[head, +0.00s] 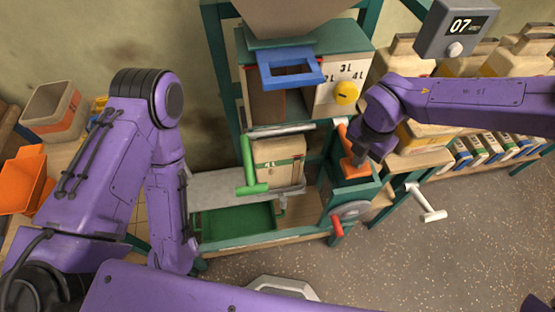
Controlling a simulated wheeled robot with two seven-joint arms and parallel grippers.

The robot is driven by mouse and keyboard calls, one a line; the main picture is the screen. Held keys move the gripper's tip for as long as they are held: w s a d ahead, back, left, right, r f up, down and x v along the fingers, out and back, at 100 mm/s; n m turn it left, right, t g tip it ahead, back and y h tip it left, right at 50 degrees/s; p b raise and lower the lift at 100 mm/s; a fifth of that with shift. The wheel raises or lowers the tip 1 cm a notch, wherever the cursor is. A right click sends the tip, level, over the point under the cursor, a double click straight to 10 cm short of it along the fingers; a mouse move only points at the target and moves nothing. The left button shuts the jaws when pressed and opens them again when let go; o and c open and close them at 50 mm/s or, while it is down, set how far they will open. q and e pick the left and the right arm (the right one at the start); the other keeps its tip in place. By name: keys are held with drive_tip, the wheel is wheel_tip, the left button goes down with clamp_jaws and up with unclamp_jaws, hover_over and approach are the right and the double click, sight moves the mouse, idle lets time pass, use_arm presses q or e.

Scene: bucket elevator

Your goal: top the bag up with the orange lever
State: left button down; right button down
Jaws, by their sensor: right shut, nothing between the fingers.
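A beige bag (277,167) with a dark band stands upright below the bucket elevator, on a grey metal platform. An orange lever (349,160) is right of the bag, on the machine's green frame. My right gripper (361,160) is at the orange lever, shut and empty; its dark fingers overlap the lever in the picture, and I cannot tell whether they touch it. My left arm hangs down at the left; its gripper is not in view. The inside of the bag is hidden.
A green lever (249,168) stands in front of the bag. A yellow knob (345,93) sits beside the litre marks. A display (459,25) reads 07. A red-handled crank (337,225) and a white handle (427,204) stick out at front right. A green tray (237,222) lies below.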

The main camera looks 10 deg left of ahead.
drive_tip(key=shift+f+b, duration=0.85)
drive_tip(key=shift+f, duration=0.4)
idle(0.9)
wheel_tip(320, 180, up, 9)
drive_tip(key=p, duration=0.7)
idle(0.3)
